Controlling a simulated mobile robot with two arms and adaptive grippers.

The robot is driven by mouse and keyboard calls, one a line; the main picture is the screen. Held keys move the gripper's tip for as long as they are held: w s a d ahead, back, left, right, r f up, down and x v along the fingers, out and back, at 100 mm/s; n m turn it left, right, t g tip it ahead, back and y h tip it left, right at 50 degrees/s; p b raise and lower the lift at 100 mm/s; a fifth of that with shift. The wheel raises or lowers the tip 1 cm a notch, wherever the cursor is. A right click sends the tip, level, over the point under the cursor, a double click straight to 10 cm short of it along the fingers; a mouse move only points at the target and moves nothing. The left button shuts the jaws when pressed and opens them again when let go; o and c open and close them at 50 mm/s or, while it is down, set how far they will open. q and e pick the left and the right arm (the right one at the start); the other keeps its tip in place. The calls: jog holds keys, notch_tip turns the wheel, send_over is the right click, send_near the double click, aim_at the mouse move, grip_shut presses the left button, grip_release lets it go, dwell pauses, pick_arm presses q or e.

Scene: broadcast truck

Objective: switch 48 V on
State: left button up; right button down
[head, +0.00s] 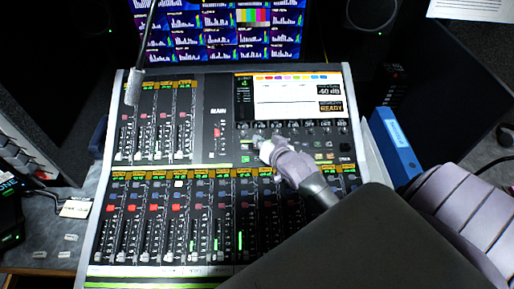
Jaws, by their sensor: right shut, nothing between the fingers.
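The mixing console (216,170) lies tilted in the middle of the head view, with faders, small buttons and a lit screen (287,98). Under the screen is a row of knobs (325,127) with small lit buttons (319,157) below it. I cannot read which button is marked 48 V or whether it is lit. My right gripper (264,149) is shut and empty. Its tips are over the left part of this control area, just below the knobs, and hide what is under them. I cannot tell whether they touch the panel. My left gripper is not in view.
A monitor (217,30) stands behind the console. A thin stalk with a grey end (133,88) hangs over its upper left. Blue binders (393,145) stand close on the right. A white label (76,208) lies on the desk at left. My right arm covers the lower right.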

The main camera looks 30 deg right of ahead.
jog(key=f, duration=0.2)
jog(key=w+f+b, duration=0.1)
jog(key=shift+d, duration=0.3)
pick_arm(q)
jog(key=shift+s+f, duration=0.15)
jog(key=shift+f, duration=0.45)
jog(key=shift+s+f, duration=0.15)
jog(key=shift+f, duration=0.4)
pick_arm(e)
jog(key=shift+w+f, duration=0.1)
jog(key=shift+w+d+f, duration=0.1)
jog(key=shift+f, duration=0.2)
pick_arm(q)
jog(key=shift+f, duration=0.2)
pick_arm(e)
jog(key=shift+w+d+f, duration=0.1)
jog(key=shift+f, duration=0.25)
dwell(0.5)
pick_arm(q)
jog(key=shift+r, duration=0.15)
pick_arm(e)
jog(key=shift+r, duration=0.1)
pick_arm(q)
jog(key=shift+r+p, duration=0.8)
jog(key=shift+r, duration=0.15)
pick_arm(e)
jog(key=shift+s+r, duration=0.3)
jog(key=shift+r, duration=0.35)
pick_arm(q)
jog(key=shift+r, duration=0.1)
